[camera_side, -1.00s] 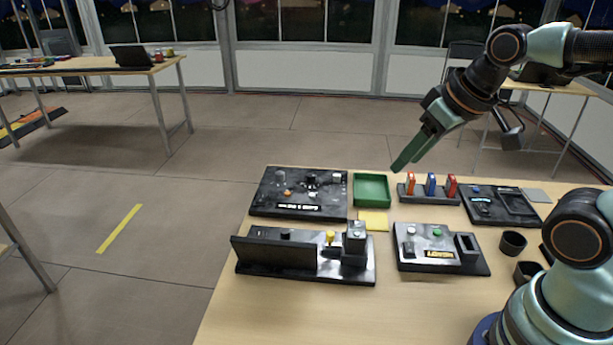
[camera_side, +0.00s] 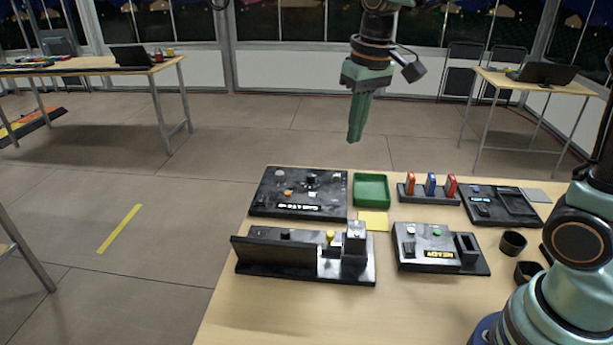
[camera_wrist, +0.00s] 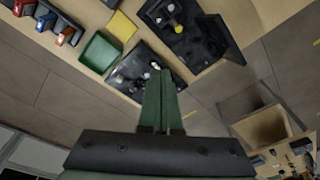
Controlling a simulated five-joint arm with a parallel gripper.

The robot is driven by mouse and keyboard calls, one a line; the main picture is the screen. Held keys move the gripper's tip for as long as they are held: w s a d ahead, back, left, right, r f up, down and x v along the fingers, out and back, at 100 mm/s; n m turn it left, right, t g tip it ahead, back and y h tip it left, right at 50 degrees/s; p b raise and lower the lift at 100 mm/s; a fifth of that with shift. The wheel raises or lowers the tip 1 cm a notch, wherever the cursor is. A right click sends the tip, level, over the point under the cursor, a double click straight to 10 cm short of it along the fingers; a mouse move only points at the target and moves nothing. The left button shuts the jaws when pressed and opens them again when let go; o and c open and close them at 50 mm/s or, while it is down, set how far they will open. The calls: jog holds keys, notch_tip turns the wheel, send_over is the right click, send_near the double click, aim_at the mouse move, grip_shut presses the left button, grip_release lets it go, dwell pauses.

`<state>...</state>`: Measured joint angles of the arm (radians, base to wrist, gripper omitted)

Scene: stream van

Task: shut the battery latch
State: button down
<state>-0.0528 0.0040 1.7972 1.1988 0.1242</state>
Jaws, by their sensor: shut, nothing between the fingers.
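My gripper (camera_side: 354,139) is shut and empty, pointing down in the air above and behind the table's back edge. In the wrist view its green fingers (camera_wrist: 160,77) lie together, with the back-left black panel beyond their tips. No part is clearly recognisable as the battery latch. The front-left black unit (camera_side: 250,268) has an upright black plate, a yellow knob (camera_side: 331,238) and a grey block (camera_side: 356,231). The back-left panel (camera_side: 262,205) carries small knobs and a lit display. The front-right panel (camera_side: 410,262) has a green button, a lit display and a raised black slot.
A green tray (camera_side: 371,204) and yellow pad (camera_side: 373,222) sit mid-table. A rack (camera_side: 430,199) holds orange, blue and red upright pieces. A black panel (camera_side: 515,204) and two dark cups (camera_side: 513,242) are at the right. Bare wood (camera_side: 300,315) is in front.

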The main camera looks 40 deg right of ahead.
jog(key=g, duration=0.2)
send_over(323, 242)
jog(key=w+d, duration=0.2)
jog(key=d, duration=0.1)
notch_tip(323, 242, down, 4)
jog(key=w+a+f+m+g, duration=0.1)
jog(key=w+a+f+g, duration=0.1)
jog(key=w+f, duration=0.2)
jog(key=shift+w+f, duration=0.2)
jog(key=shift+f, duration=1.4)
jog(key=shift+a, duration=0.1)
jog(key=x, duration=1)
jog(key=shift+s+a+f, duration=0.15)
jog(key=shift+s+a, duration=0.05)
jog(key=shift+s, duration=0.1)
jog(key=shift+s+a, duration=0.2)
jog(key=shift+s, duration=1)
jog(key=shift+s+a, duration=0.1)
jog(key=shift+s, duration=0.6)
